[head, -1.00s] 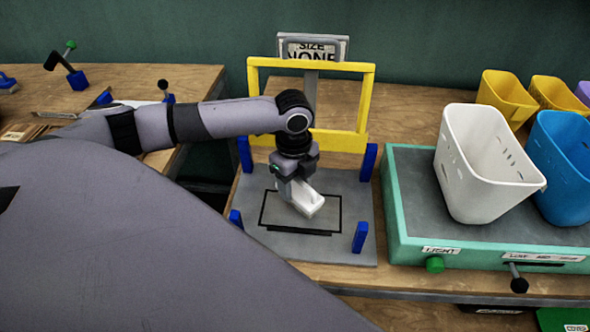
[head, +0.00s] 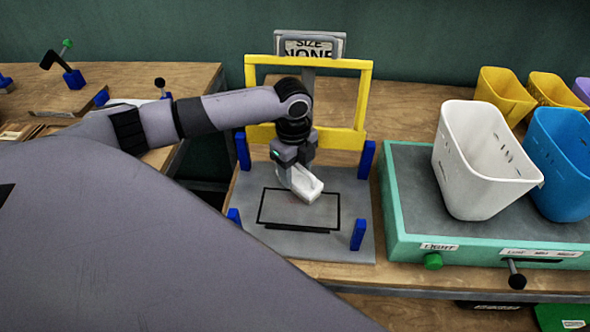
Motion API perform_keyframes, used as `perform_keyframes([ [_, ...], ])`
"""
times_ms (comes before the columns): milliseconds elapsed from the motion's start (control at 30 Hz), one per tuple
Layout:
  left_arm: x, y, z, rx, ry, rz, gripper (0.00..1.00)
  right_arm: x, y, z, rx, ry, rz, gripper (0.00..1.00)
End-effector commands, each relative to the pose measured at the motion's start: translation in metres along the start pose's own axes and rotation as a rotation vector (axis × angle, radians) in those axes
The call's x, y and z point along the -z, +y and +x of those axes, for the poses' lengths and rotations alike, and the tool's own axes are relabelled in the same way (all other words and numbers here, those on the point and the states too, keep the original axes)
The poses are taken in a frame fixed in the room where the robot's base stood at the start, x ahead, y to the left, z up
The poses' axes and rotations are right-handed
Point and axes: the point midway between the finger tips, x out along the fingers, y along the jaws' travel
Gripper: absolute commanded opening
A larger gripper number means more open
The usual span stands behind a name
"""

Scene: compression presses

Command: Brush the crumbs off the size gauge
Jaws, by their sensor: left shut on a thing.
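The size gauge has a grey plate (head: 335,248) with a black rectangle outline, blue corner posts, a yellow frame (head: 367,100) at the back and a sign (head: 309,46) reading "SIZE NONE". My left gripper (head: 296,180) is over the plate, shut on a white block-like object (head: 308,187), probably the brush. The object is tilted and sits over the upper part of the outline. I cannot tell whether it touches the plate. No crumbs can be made out on the plate. My right gripper is not in view.
A teal-edged platform (head: 396,225) stands right of the gauge, with a white bin (head: 470,170) and a blue bin (head: 560,165) on it. Yellow bins (head: 503,92) stand behind. Levers on blue bases (head: 74,79) stand at the left.

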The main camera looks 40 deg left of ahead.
Motion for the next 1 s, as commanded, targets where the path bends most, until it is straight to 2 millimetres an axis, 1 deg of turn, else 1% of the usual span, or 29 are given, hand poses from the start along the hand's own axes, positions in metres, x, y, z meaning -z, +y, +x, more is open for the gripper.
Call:
perform_keyframes([
  [200, 0.013, 0.015, 0.0, -0.004, 0.002, 0.003, 0.04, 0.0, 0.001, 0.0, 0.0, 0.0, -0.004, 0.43],
  [467, 0.02, 0.024, 0.001, -0.009, 0.003, 0.005, 0.04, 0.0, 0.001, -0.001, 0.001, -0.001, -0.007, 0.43],
  [800, 0.038, 0.047, 0.003, -0.012, 0.004, 0.006, 0.04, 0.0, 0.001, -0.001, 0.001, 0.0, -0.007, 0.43],
  [1000, 0.044, 0.053, 0.004, -0.02, 0.009, 0.011, 0.04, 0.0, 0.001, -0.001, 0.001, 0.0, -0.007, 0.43],
])
